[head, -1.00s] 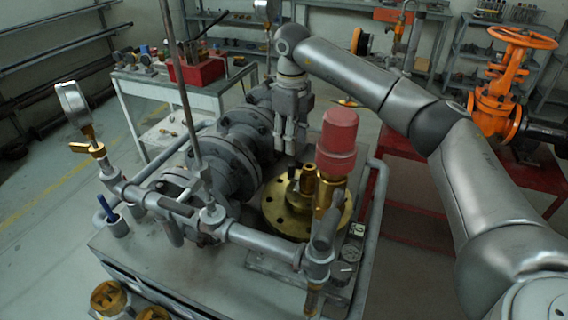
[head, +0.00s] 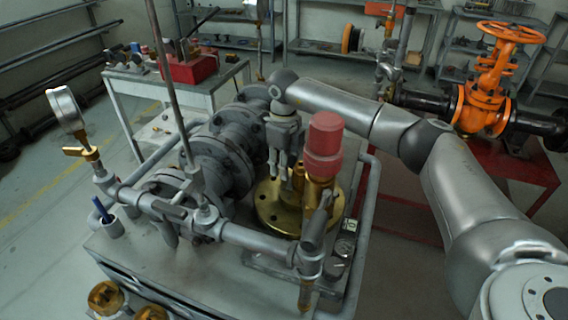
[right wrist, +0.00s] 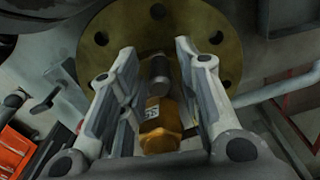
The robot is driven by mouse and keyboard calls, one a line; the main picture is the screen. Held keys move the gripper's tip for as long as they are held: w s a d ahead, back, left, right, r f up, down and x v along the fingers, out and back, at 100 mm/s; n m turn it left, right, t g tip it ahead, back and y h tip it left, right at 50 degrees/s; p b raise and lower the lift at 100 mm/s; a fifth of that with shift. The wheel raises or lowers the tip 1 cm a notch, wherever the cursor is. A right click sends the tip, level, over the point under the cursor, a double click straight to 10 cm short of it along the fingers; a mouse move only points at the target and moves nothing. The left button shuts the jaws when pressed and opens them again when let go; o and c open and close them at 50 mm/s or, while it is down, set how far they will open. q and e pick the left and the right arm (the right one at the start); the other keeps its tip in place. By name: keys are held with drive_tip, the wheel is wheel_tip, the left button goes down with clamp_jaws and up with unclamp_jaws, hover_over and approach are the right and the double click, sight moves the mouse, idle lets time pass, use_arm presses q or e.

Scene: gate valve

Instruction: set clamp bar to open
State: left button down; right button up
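I cannot tell for certain which part is the clamp bar. A round brass flange (head: 269,213) with bolt holes lies on the grey bench, with a short brass fitting (head: 298,175) standing on it. The flange also shows in the right wrist view (right wrist: 95,40). My right gripper (head: 278,176) is low over the flange, just left of the fitting. In the right wrist view my right gripper (right wrist: 153,50) has its fingers apart, with a grey stub (right wrist: 159,72) and a brass hex nut (right wrist: 160,122) showing between them. I cannot tell whether it touches them. My left gripper is out of view.
A red-capped brass valve (head: 324,145) stands close to the right of my gripper. Grey flanged piping (head: 225,155) is at the left, with a thin upright rod (head: 172,90) and a gauge (head: 65,108). An orange handwheel valve (head: 490,90) stands on a red table at the right.

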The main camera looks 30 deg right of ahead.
clamp_jaws()
drive_tip(key=shift+w+d, duration=0.1)
drive_tip(key=shift+d, duration=0.05)
drive_tip(key=shift+w+d+m, duration=0.45)
drive_tip(key=shift+d+m, duration=0.35)
drive_tip(key=shift+m, duration=0.1)
drive_tip(key=d+m, duration=0.4)
drive_tip(key=d, duration=0.1)
drive_tip(key=w+d+m+p, duration=0.1)
drive_tip(key=d+m, duration=0.1)
drive_tip(key=d, duration=0.1)
drive_tip(key=shift+d+r+m, duration=0.15)
drive_tip(key=shift+m, duration=0.25)
drive_tip(key=shift+s+d+m+p, duration=0.3)
drive_tip(key=shift+d+m, duration=0.35)
drive_tip(key=shift+d, duration=0.15)
drive_tip(key=shift+s+d+m+p, duration=0.2)
drive_tip(key=shift+d+m+p, duration=0.1)
drive_tip(key=shift+d+m, duration=0.4)
